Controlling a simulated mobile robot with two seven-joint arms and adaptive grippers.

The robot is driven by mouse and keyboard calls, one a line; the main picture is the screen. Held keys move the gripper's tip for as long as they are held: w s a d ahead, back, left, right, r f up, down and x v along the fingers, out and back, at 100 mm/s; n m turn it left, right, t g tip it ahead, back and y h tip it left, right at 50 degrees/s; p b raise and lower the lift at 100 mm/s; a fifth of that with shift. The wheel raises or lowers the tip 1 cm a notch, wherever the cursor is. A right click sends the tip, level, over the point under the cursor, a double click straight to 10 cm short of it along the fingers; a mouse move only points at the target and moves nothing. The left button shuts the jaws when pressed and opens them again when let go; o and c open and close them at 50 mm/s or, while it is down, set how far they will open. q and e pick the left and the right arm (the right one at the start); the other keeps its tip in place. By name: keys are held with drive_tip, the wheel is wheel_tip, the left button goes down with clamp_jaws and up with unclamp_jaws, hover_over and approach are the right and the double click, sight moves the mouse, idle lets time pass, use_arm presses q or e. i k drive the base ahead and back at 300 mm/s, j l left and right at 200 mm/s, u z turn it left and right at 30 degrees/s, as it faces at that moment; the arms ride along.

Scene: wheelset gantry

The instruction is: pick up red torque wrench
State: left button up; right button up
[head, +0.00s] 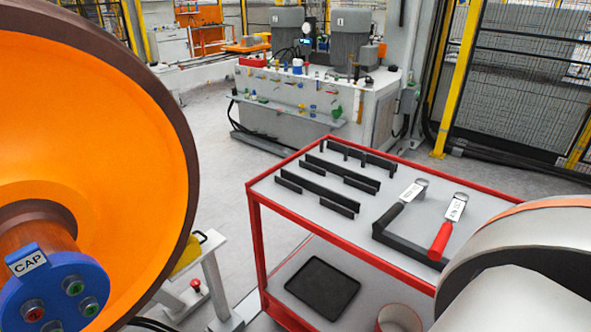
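The red torque wrench (440,241) lies on the grey top of the red-framed cart (330,236), near its right side. Its red handle points towards the front edge, and a white label covers part of its shaft towards the far end. The lower end of the handle lies at a black bar-like holder (412,248). Just left of it is a similar tool with a dark handle (391,216) and a white label. Neither of my grippers is in view.
Several black slotted racks (318,194) stand on the cart's left half. A black tray (322,287) lies on its lower shelf. A large orange wheel (110,130) with a blue cap fills the left. A rounded grey-white body (530,250) blocks the lower right, close to the wrench.

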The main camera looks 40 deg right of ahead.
sight(457, 208)
drive_tip(key=z, duration=2.25)
